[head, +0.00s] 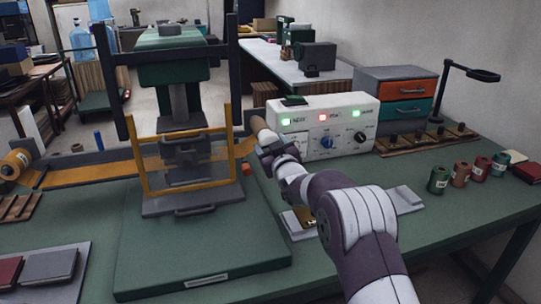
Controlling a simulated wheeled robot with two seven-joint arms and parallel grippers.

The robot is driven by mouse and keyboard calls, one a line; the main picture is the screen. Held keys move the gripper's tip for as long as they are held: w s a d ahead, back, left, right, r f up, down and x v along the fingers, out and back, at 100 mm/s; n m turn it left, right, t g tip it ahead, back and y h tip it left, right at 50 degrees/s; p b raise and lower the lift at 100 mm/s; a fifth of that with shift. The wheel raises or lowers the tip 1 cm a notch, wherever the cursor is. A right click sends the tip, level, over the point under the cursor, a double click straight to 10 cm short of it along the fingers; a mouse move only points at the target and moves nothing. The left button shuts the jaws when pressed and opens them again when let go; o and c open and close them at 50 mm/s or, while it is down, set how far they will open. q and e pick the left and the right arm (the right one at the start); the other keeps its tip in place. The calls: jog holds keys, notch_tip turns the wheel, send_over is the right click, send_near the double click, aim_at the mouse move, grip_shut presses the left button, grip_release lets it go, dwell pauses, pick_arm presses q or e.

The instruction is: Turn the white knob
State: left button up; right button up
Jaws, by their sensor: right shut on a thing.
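A white control box (342,112) stands on the green bench, with red and green lights on its front. A blue knob (326,142) and a black knob (360,137) show on its panel. My right gripper (280,148) is at the left part of the panel, shut on what appears to be the white knob. The gripper and wrist hide that knob, so its turn angle cannot be seen. My left gripper is not in view.
A press with a yellow guard frame (142,165) stands just left of my right gripper. Thread spools (438,180) and a drawer cabinet (398,82) are to the right. A desk lamp (482,75) stands behind. The green bench top (365,185) is partly clear.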

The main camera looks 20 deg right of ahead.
jog(key=shift+d+n+b, duration=0.1)
jog(key=shift+n+b, duration=1.85)
jog(key=shift+n, duration=0.45)
jog(key=o, duration=1)
jog(key=shift+c, duration=0.2)
jog(key=s, duration=1.2)
jog(key=shift+s+d+b, duration=0.2)
jog(key=shift+s+b, duration=0.15)
jog(key=shift+b, duration=0.1)
jog(key=shift+f, duration=0.1)
